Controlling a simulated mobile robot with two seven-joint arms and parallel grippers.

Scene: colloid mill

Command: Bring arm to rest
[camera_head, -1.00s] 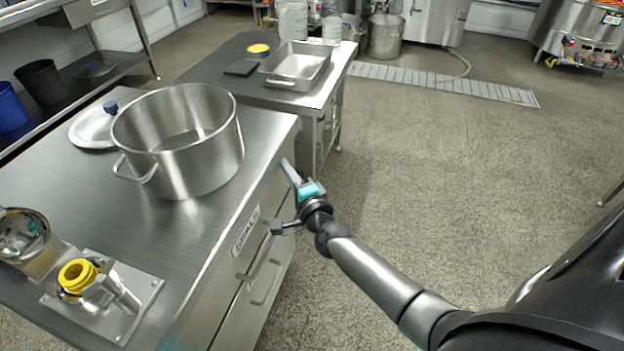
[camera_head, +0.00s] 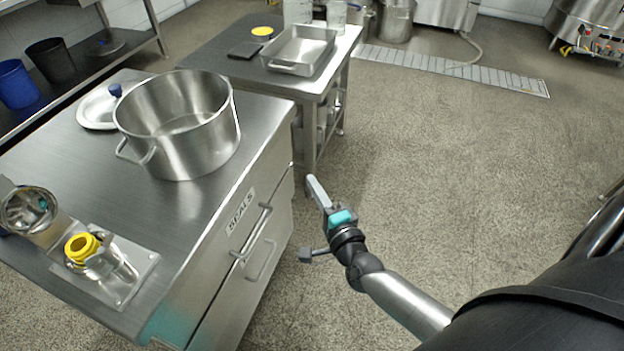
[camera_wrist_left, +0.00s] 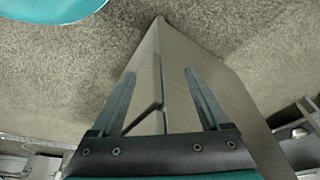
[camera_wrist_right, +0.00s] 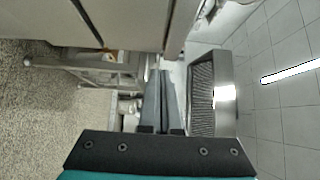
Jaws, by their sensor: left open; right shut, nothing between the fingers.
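My right gripper (camera_head: 318,192) is in the open space just right of the steel cabinet with the SEALS drawer, apart from it. Its fingers are together and hold nothing; they also show pressed together in the right wrist view (camera_wrist_right: 163,98). My left gripper (camera_wrist_left: 162,95) does not show in the head view. In the left wrist view its two fingers are spread apart with nothing gripped, and a steel cabinet edge lies beyond them.
The steel cabinet (camera_head: 75,170) carries a large pot (camera_head: 190,150), a lid (camera_head: 97,112) and a fitting with a yellow ring (camera_head: 82,247). Behind it a steel table (camera_head: 215,55) holds a metal tray (camera_head: 300,50). The floor (camera_head: 450,170) at the right is clear.

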